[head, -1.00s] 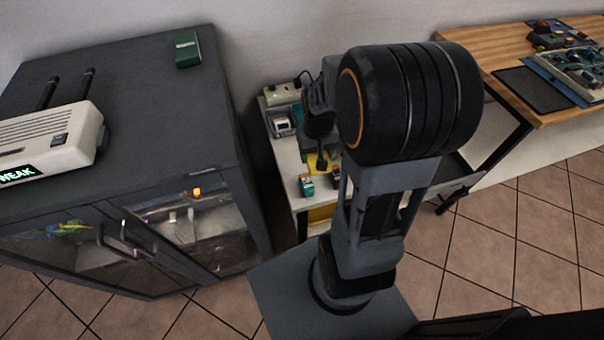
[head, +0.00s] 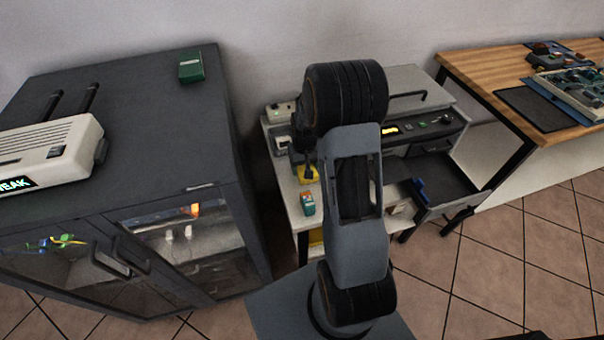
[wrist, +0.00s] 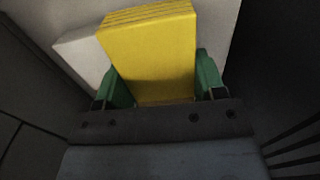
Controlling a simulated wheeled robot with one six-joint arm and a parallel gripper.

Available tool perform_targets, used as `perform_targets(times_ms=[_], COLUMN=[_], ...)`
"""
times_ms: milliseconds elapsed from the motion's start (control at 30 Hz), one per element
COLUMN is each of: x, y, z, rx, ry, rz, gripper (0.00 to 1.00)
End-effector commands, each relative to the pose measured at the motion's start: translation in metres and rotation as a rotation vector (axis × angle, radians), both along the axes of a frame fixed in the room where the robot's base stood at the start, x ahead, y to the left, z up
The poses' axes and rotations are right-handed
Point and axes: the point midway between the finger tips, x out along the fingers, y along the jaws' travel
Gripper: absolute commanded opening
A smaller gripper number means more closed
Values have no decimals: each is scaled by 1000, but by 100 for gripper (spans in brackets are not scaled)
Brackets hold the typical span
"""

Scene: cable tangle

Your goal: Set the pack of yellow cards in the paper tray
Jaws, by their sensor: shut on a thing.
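The pack of yellow cards (wrist: 150,50) is between the green fingertips of my gripper (wrist: 155,85) in the wrist view. My gripper is shut on it. In the head view the yellow pack (head: 309,176) shows below my dark gripper, over the white table; I cannot tell whether it touches the top. A grey and black machine (head: 420,135), seemingly a printer, stands right of my arm. A dark open tray (head: 445,178) sticks out below its front, seemingly the paper tray, with a blue item at its left side. My arm hides part of the machine.
A small orange and green box (head: 308,203) stands on the white table near the pack. Pale devices (head: 283,112) stand at its back left. A dark cabinet (head: 130,130) is at left, a wooden bench (head: 490,75) at right.

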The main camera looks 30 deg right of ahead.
Motion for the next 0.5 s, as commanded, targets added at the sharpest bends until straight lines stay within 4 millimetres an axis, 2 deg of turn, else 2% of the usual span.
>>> perform_targets(times_ms=[233, 400, 500], x=[7, 7, 7], y=[-2, -2, -2], z=[-10, -33, -40], rx=[0, 0, 0], ry=[0, 2, 0], rz=[0, 0, 0], gripper=[37, 37, 37])
